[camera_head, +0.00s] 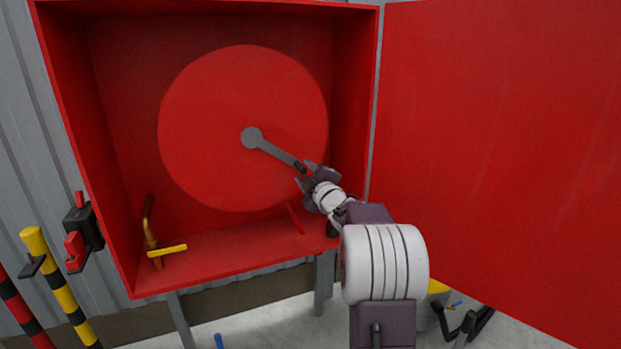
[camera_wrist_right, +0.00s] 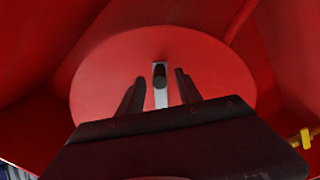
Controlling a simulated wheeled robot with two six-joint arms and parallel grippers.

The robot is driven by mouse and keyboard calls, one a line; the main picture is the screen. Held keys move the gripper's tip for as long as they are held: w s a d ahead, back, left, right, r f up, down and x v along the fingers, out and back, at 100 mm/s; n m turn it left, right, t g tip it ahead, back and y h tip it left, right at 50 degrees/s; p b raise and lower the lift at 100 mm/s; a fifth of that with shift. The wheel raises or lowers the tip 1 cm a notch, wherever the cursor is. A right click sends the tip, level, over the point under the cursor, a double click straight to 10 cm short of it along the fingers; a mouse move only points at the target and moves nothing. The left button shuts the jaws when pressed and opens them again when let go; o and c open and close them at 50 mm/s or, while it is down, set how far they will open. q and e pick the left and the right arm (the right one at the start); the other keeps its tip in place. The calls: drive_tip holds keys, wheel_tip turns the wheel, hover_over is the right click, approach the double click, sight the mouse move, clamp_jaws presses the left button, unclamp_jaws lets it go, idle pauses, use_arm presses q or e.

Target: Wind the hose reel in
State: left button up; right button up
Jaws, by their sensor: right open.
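The red hose reel (camera_head: 215,110) is a large round disc inside an open red cabinet (camera_head: 75,150). A grey crank arm (camera_head: 275,150) runs from the reel's hub down to the right, with a dark handle at its outer end. My right gripper (camera_head: 304,174) is at that end of the crank. In the right wrist view the dark handle (camera_wrist_right: 160,75) shows between the two open fingers (camera_wrist_right: 157,92), apart from both. The reel disc (camera_wrist_right: 100,75) fills the background there. My left gripper is not in view.
The cabinet door (camera_head: 500,130) stands wide open on the right. A brass pipe with a yellow lever (camera_head: 168,250) is at the cabinet's lower left. Striped posts (camera_head: 58,285) and a black and red latch box (camera_head: 82,232) stand left of it. Pale floor shows below.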

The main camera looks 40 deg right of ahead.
drive_tip(key=v, duration=0.8)
drive_tip(key=shift+p, duration=0.45)
drive_tip(key=shift+r, duration=0.1)
drive_tip(key=w+d+m, duration=0.1)
drive_tip(key=w+m, duration=0.2)
drive_tip(key=m, duration=0.1)
drive_tip(key=w+d+m, duration=0.1)
drive_tip(key=w+m, duration=0.3)
drive_tip(key=m, duration=0.1)
drive_tip(key=w+d+m, duration=0.1)
drive_tip(key=w+m, duration=0.3)
